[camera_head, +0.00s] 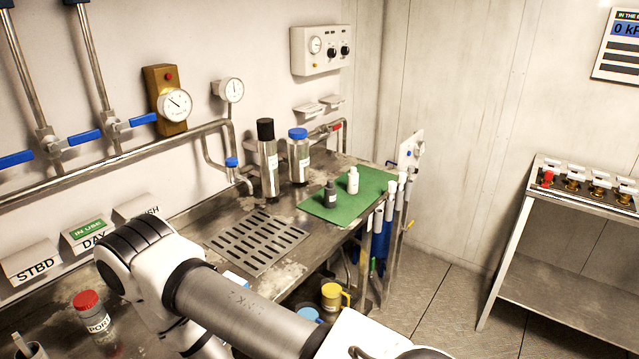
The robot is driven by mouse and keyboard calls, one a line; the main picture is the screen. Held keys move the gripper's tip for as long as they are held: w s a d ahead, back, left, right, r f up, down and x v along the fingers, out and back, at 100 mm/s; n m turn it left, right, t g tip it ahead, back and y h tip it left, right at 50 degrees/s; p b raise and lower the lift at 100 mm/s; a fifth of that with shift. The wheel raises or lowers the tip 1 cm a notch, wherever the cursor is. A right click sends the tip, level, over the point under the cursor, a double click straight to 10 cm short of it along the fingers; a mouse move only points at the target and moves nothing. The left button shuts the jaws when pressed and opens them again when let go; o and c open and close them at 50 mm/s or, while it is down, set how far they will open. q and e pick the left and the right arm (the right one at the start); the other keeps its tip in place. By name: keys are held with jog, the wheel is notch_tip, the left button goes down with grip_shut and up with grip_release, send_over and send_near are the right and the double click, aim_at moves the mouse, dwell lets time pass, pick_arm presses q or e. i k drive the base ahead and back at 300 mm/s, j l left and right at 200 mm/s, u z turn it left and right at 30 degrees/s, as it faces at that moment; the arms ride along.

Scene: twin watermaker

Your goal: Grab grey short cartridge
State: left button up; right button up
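No part is plainly labelled as the grey short cartridge. Two upright cylinders stand at the back of the metal bench (190,232): a taller grey one with a black cap (268,165) and a shorter grey one with a blue cap (299,162). A small dark grey bottle (331,196) stands on the green mat (316,208), beside a small white bottle (352,181). One of my arms crosses the lower left foreground and hides part of the bench. Neither gripper shows.
A slotted drain plate (258,242) lies in the bench. A red-capped jar (92,318) stands at lower left. White-topped tubes (390,207) hang at the bench's right end. A yellow cup (331,295) sits below. Open floor (440,300) separates the bench from a metal side table (550,277).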

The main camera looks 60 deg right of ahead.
aim_at(329, 189)
jog(key=z, duration=0.45)
jog(key=j+z, duration=0.1)
jog(key=z, duration=1.2)
jog(key=k+z, duration=0.1)
jog(key=z, duration=0.3)
